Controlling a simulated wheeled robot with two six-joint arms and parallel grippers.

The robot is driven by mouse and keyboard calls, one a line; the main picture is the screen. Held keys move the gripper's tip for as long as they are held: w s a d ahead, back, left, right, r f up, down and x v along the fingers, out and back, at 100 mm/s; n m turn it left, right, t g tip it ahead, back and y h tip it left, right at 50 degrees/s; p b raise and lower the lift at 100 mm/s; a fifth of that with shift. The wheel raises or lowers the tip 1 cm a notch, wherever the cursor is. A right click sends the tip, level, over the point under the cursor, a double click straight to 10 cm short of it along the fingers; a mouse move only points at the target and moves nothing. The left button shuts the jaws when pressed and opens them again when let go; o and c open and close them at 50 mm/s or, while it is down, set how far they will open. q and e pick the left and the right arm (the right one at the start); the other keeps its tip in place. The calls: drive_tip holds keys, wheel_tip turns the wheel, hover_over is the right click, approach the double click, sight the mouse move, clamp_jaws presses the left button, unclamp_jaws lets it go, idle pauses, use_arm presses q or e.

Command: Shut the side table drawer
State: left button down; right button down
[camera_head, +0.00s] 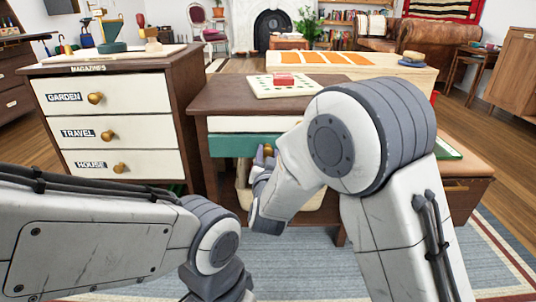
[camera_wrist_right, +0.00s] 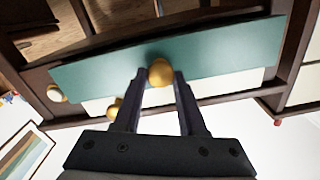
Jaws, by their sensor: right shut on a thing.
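The side table (camera_head: 250,95) is dark wood, in the middle of the head view. It has a white drawer front (camera_head: 250,125) on top and a green drawer front (camera_head: 228,145) below it. My right gripper (camera_head: 262,160) is at the green front. In the right wrist view, the fingers of my right gripper (camera_wrist_right: 160,80) are shut on the round gold knob (camera_wrist_right: 160,72) of the green drawer (camera_wrist_right: 220,50).
A cabinet (camera_head: 190,110) with drawers labelled Garden, Travel and House stands left of the side table. A white board with a red block (camera_head: 284,80) lies on the side table top. A brown bench (camera_head: 470,165) is at right. The blue rug (camera_head: 330,260) in front is clear.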

sight(268, 145)
drive_tip(key=shift+w, duration=0.1)
drive_tip(key=shift+w+p, duration=0.5)
drive_tip(key=shift+w, duration=1.55)
drive_tip(key=shift+c, duration=2.4)
unclamp_jaws()
drive_tip(key=s+p, duration=0.4)
drive_tip(key=s, duration=0.5)
drive_tip(key=shift+s+a+r, duration=0.1)
drive_tip(key=shift+s, duration=0.6)
